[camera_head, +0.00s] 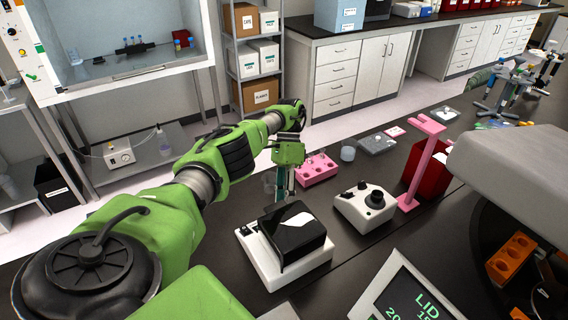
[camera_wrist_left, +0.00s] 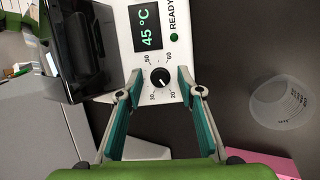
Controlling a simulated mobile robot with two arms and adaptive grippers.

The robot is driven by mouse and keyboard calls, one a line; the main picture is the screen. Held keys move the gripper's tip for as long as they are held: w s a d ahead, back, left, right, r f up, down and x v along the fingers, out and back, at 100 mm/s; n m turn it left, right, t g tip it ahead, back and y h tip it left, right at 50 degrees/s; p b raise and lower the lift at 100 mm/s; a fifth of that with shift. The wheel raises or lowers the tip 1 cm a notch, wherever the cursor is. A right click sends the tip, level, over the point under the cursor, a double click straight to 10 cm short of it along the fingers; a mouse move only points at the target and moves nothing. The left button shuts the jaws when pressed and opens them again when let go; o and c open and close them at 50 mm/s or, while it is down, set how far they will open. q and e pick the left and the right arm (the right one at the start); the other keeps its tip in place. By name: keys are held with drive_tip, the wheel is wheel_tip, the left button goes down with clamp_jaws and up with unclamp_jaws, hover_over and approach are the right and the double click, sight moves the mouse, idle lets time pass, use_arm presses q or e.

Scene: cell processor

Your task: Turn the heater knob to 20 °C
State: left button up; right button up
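The heater is a white-based box with a black lid (camera_head: 292,232) on the dark bench in the head view. In the left wrist view its white panel (camera_wrist_left: 136,60) has a display reading 45 °C, a green READY light and the black heater knob (camera_wrist_left: 160,77). In the head view my left gripper (camera_head: 283,190) is behind the lid, which hides the knob. My right gripper is out of view.
A white device with a dark dial (camera_head: 366,205) stands right of the heater. A pink stand (camera_head: 424,160) and a tilted screen (camera_head: 405,295) are to the right.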

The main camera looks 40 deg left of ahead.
use_arm(q)
wheel_tip(320, 180, up, 10)
idle(0.6)
idle(0.5)
